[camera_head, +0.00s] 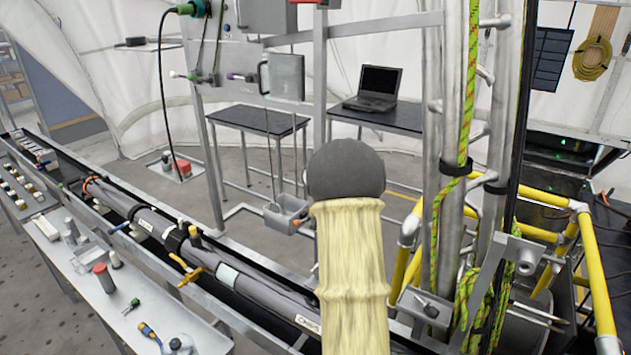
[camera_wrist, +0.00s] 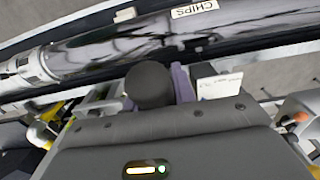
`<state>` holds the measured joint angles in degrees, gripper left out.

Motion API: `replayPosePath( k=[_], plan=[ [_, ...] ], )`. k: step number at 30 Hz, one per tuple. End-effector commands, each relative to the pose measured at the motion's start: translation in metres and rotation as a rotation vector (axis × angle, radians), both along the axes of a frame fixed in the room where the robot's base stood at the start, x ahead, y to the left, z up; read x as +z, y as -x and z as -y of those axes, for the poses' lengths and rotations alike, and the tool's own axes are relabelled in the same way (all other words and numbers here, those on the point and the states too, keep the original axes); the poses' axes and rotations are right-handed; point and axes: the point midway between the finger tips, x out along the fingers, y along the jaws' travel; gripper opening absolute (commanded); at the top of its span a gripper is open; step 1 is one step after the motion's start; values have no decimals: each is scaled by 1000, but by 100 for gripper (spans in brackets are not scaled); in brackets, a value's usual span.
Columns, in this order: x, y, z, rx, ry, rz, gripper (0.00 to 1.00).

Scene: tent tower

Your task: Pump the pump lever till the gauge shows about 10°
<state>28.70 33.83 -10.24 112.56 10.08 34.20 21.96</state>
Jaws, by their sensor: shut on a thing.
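My gripper (camera_wrist: 154,88) shows in the wrist view, with purplish finger parts beside a dark round knob (camera_wrist: 148,82). It is shut on this knob, which looks like the end of the pump lever. The rest of the lever is hidden behind my gripper's body. In the head view my own yellow-sleeved arm fills the middle, and my gripper and the knob are not visible there. I cannot make out a gauge or its reading in either view.
A long grey tube marked "CHIPS" (camera_head: 208,258) lies in a rack on the left; it also crosses the wrist view (camera_wrist: 110,42). A tool bench (camera_head: 130,310) stands beside it. Yellow rails (camera_head: 598,290) and a rope-hung metal frame (camera_head: 432,160) stand close on the right.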

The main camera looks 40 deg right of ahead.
Motion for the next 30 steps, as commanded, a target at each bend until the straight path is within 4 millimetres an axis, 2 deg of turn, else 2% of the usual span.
replayPosePath(
  k=[11, 22, 30],
  plan=[
    [-18, 3, -8, 3, -7, -5, 3],
    [-2, 0, -2, 2, -4, -3, 3],
    [-1, 0, -1, 2, -3, -1, 3]
  ],
)
